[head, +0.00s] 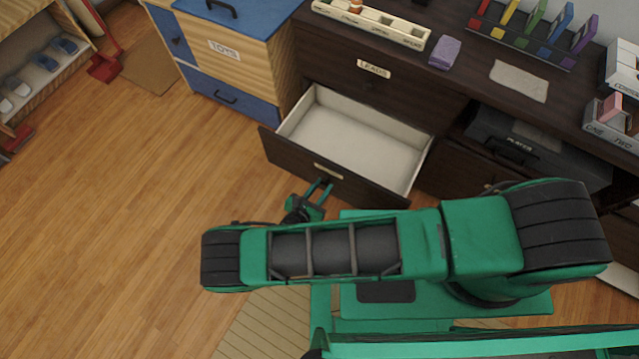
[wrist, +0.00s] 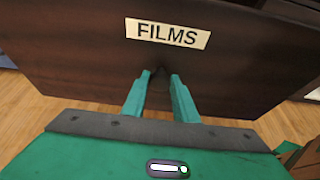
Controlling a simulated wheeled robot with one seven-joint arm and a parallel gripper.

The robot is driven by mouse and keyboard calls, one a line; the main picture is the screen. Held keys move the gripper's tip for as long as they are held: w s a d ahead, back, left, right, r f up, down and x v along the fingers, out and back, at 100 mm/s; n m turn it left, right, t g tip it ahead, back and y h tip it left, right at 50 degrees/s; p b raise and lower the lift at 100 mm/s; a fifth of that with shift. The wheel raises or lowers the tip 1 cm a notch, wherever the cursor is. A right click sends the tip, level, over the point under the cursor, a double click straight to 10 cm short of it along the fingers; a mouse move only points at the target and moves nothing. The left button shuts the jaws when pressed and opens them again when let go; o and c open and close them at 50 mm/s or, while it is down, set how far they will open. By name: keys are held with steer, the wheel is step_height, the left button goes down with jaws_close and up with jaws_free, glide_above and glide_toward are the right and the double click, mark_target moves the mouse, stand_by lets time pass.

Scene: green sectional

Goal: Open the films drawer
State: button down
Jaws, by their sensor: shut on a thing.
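The films drawer (head: 340,145) is a dark brown drawer with a pale, empty inside, and it stands pulled well out of the dark cabinet in the head view. Its front bears a FILMS label (wrist: 168,34), clear in the wrist view. My gripper (head: 322,186) is at the middle of the drawer front, just below the label. In the wrist view its two green fingers (wrist: 160,76) reach the front and are shut on the drawer's handle, which is mostly hidden between and behind the fingertips.
A closed LEADS drawer (head: 369,82) is above the open one. A blue and wood TOYS cabinet (head: 228,62) stands to the left. A dark PLAYER box (head: 535,150) sits on the right. The wooden floor (head: 130,220) at the left is clear.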

steer(key=shift+s+a, duration=0.1)
steer(key=c, duration=1.4)
jaws_free()
steer(key=shift+c, duration=0.2)
steer(key=v, duration=1)
steer(key=shift+s+a, duration=0.2)
steer(key=shift+s, duration=0.1)
steer(key=shift+r, duration=0.1)
